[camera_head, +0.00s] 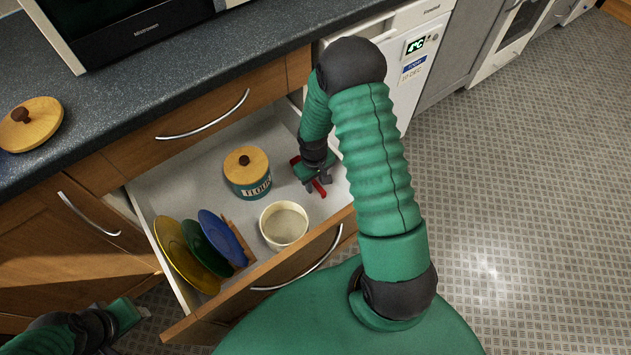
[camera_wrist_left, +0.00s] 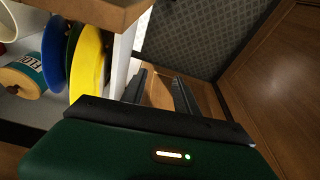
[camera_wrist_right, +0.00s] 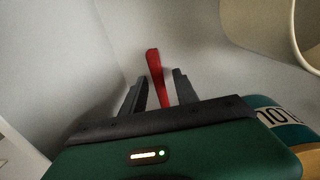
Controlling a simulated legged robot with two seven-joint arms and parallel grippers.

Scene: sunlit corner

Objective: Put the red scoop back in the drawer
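The red scoop (camera_head: 319,188) is inside the open drawer (camera_head: 183,187), at its right end by my right gripper (camera_head: 322,178). In the right wrist view the scoop's red handle (camera_wrist_right: 157,76) stands between the two fingers of my right gripper (camera_wrist_right: 158,82). The fingers are apart, with slight gaps on both sides of the handle. The rest of the scoop is hidden by the gripper. My left gripper (camera_head: 143,312) is low at the left, outside the drawer. In the left wrist view (camera_wrist_left: 160,88) its fingers are apart and empty.
The drawer also holds a flour canister (camera_head: 249,183), a cream bowl (camera_head: 284,240) and yellow, green and blue plates (camera_head: 219,238) in a rack. A wooden lid (camera_head: 29,124) lies on the countertop (camera_head: 120,100) beside the microwave (camera_head: 125,32).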

